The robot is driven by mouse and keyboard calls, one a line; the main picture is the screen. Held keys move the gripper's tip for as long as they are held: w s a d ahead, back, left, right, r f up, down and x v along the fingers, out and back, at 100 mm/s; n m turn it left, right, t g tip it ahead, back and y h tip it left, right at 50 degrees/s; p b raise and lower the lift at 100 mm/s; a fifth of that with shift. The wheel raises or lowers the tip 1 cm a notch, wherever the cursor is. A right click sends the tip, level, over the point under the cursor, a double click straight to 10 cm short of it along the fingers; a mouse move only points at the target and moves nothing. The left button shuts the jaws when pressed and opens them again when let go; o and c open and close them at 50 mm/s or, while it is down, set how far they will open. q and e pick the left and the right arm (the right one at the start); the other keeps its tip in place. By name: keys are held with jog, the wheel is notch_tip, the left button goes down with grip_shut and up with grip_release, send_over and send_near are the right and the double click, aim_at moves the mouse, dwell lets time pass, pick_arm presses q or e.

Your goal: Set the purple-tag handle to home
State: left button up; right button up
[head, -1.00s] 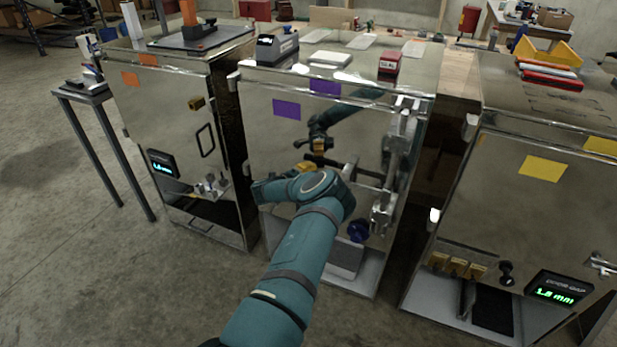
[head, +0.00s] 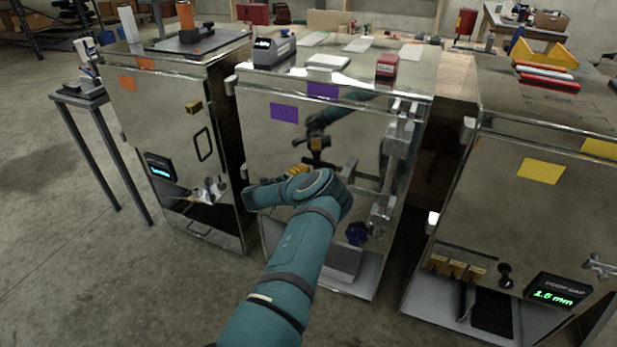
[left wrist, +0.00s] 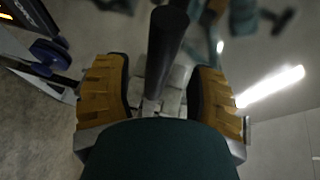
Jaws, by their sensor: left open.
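The middle metal cabinet (head: 285,150) carries two purple tags, one on its door (head: 284,112) and one on its upper edge (head: 322,90). My left arm reaches up to this door, and its gripper (head: 299,169) is at the door front, mostly hidden behind my wrist. In the left wrist view my left gripper (left wrist: 160,75) is open, with a yellow-padded finger on each side. A handle with a black round grip (left wrist: 168,40) and a pale metal shaft lies between the fingers. I see a gap beside it. My right gripper is not in view.
An orange-tagged cabinet (head: 180,130) stands at the left and a yellow-tagged cabinet (head: 545,215) at the right. Concrete floor is open at the left.

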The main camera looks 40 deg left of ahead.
pick_arm(q)
jog(key=s+r, duration=0.1)
jog(key=s, duration=0.7)
jog(key=shift+s+a+r, duration=0.2)
jog(key=shift+s+r, duration=0.15)
jog(key=shift+s, duration=0.05)
